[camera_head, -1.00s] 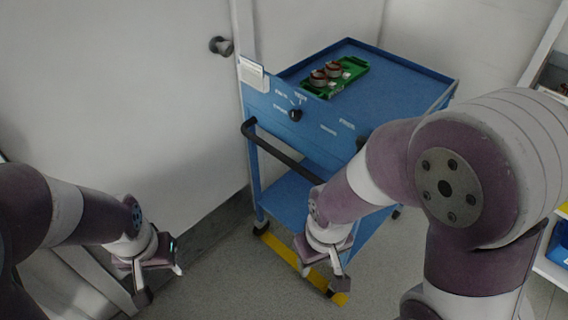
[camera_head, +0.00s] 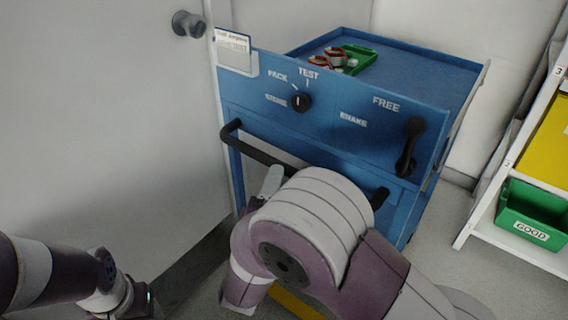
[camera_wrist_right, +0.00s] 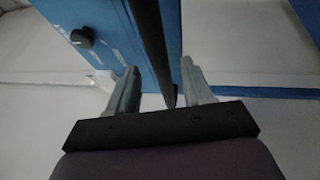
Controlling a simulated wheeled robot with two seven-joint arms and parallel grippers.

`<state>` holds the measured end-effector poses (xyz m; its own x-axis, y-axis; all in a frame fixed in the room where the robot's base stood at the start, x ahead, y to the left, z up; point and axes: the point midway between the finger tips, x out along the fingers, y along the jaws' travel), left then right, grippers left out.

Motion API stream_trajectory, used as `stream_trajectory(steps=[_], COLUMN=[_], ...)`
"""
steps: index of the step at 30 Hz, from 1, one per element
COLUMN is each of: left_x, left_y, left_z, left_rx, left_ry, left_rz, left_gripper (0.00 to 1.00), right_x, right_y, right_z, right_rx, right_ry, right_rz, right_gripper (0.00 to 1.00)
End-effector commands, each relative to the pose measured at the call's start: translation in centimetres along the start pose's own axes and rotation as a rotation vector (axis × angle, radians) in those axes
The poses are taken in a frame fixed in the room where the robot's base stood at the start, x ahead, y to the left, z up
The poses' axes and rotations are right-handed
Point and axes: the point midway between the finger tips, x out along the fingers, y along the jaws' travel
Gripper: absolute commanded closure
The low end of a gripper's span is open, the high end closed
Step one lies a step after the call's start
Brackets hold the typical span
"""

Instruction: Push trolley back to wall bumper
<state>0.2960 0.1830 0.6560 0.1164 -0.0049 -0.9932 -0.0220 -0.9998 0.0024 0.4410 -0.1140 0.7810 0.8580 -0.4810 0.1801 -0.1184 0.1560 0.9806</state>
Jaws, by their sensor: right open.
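The blue trolley (camera_head: 330,140) stands in the middle of the head view, its lettered front panel towards me. Its black push handle (camera_head: 255,152) runs across below the panel, partly hidden by my right arm. My right gripper (camera_head: 272,182) is at the handle. In the right wrist view its open fingers (camera_wrist_right: 160,70) lie on either side of the black bar (camera_wrist_right: 150,40). A black lever (camera_head: 410,147) stands roughly upright at the panel's right, near the FREE and BRAKE labels. My left gripper (camera_head: 132,300) is low at left, mostly cut off, away from the trolley. I see no wall bumper.
A green tray (camera_head: 352,62) with reddish round parts is on the trolley top. A black knob (camera_head: 299,102) is on the panel. A white door (camera_head: 120,110) is at left. A shelf with a green GOOD bin (camera_head: 532,213) is at right. A yellow floor strip (camera_head: 292,304) shows below.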

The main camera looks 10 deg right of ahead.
Motion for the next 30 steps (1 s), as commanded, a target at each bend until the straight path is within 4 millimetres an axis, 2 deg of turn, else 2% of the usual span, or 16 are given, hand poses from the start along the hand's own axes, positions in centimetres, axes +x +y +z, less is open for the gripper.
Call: stream_trajectory(steps=[3,9,14,21,22,26,30], left_x=[1.1,1.8,1.9,1.9,1.9,1.9,1.9], left_y=[0.0,0.0,0.0,0.0,0.0,0.0,0.0], left_z=[0.1,0.2,0.2,0.2,0.2,0.2,0.2], left_rx=[0.000,0.000,0.000,0.000,0.000,0.000,0.000], left_ry=[0.000,0.000,0.000,0.000,0.000,0.000,0.000], left_rz=[0.000,0.000,0.000,0.000,0.000,0.000,0.000], left_gripper=[0.36,0.36,0.36,0.36,0.36,0.36,0.36], right_x=[2.8,5.8,6.8,6.9,6.9,6.9,6.9], right_y=[-0.3,-0.2,-0.1,0.0,0.0,0.0,0.0], right_z=[0.1,0.0,0.0,-0.1,-0.1,-0.1,-0.1], right_rx=[0.003,0.004,0.001,0.002,0.002,0.002,0.002], right_ry=[-0.005,-0.001,0.001,0.003,0.003,0.003,0.003], right_rz=[0.001,0.000,0.000,-0.001,-0.001,-0.001,-0.001], right_gripper=[0.49,0.49,0.49,0.49,0.56,0.98,1.00])
